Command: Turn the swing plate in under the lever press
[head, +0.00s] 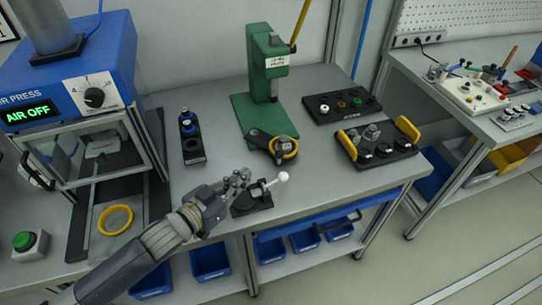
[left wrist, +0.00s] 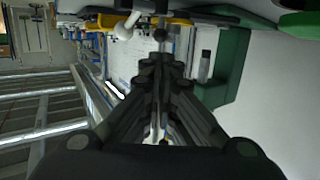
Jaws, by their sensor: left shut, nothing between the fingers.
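The green lever press (head: 262,70) stands at the back middle of the table, its yellow lever rising at the top. A dark swing plate (head: 262,141) with a yellow ring on it lies at the front of the green base (head: 245,108), forward of the spot under the press head. My left gripper (head: 245,176) is shut and empty, in front of the plate and apart from it. In the left wrist view its fingers (left wrist: 160,62) are together, with the green press (left wrist: 232,65) to their right. My right gripper is not in view.
A small black fixture (head: 252,208) with a white ball-ended lever (head: 283,176) stands right by my left gripper. A black tray with yellow handles (head: 378,145) and a black parts plate (head: 341,108) stand to the right. The air press (head: 75,70) stands left.

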